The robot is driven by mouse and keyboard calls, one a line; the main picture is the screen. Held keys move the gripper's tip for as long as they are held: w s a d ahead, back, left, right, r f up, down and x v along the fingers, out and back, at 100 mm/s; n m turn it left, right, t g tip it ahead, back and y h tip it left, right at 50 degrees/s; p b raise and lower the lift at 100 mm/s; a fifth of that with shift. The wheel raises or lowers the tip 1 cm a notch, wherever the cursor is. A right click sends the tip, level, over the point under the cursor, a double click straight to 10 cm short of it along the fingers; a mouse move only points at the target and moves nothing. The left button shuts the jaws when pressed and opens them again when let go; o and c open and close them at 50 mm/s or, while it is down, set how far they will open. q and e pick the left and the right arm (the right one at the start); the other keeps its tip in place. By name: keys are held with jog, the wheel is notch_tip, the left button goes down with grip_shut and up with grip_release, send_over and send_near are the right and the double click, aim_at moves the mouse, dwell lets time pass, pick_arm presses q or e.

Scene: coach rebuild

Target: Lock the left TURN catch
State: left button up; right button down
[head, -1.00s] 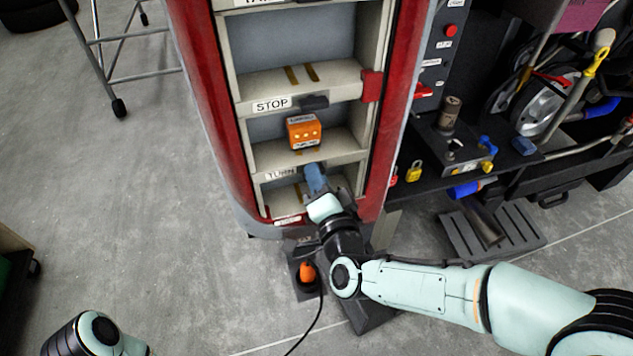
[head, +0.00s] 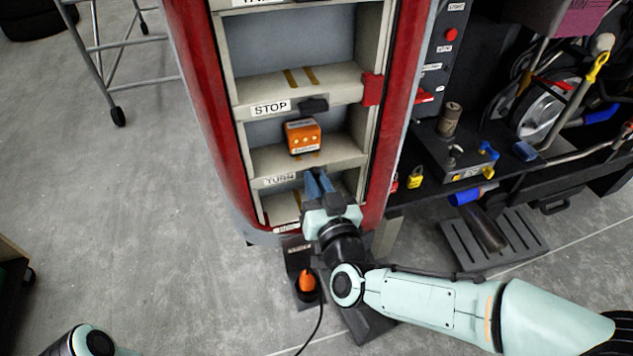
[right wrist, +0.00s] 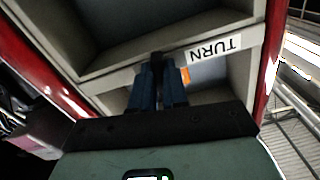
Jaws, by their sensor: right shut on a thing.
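The TURN label (head: 280,180) is on a pale shelf edge low in the red-framed cabinet; it also shows upside down in the right wrist view (right wrist: 214,49). My right gripper (head: 316,178) is at that shelf edge, just right of the label. Its blue fingers are shut on a small dark catch (right wrist: 157,58), which is mostly hidden between the fingertips. How far the catch is turned cannot be told. My left arm shows only as a link at the lower left of the head view; its gripper is out of view.
An orange box (head: 303,137) sits on the shelf above, under the STOP label (head: 270,108) and its dark catch (head: 314,105). A red block (head: 372,88) is on the right cabinet post. A cluttered black bench (head: 460,185) stands right.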

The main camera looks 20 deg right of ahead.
jog(key=shift+n, duration=0.9)
jog(key=shift+f, duration=0.1)
jog(key=c, duration=1.1)
grip_release()
jog(key=shift+c, duration=0.2)
jog(key=shift+s, duration=0.1)
